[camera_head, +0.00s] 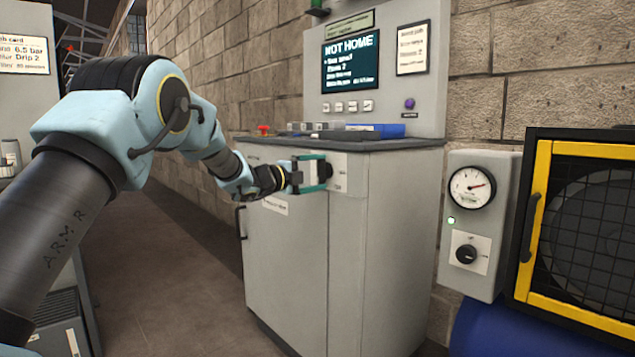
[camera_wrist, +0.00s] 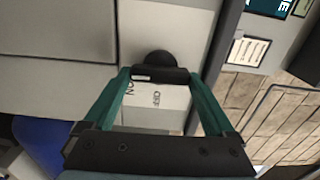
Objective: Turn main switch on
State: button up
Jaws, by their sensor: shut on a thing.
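The main switch is a black rotary knob (camera_head: 325,173) on a pale plate (camera_head: 341,177), high on the front of the grey cabinet (camera_head: 285,255). My gripper (camera_head: 312,173), with teal fingers, is at the knob and shut on it. In the wrist view the switch's black handle (camera_wrist: 160,75) lies crosswise between the fingertips of my gripper (camera_wrist: 160,78), with its round hub behind. The plate (camera_wrist: 157,108) carries partly hidden lettering, one word looking like ON. I cannot tell from the head view which way the handle points.
A screen (camera_head: 351,62) above the cabinet reads NOT HOME. A red button (camera_head: 263,129) and a blue item (camera_head: 388,130) are on the cabinet top. At right are a gauge box (camera_head: 473,220) and a yellow-framed guard (camera_head: 542,220). The floor (camera_head: 180,270) left of the cabinet is clear.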

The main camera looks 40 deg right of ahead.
jog(key=shift+f, duration=0.1)
dwell(0.3)
jog(key=o, duration=1.1)
jog(key=shift+c, duration=0.2)
jog(key=a, duration=1.1)
jog(key=shift+w, duration=0.3)
jog(key=shift+w, duration=0.1)
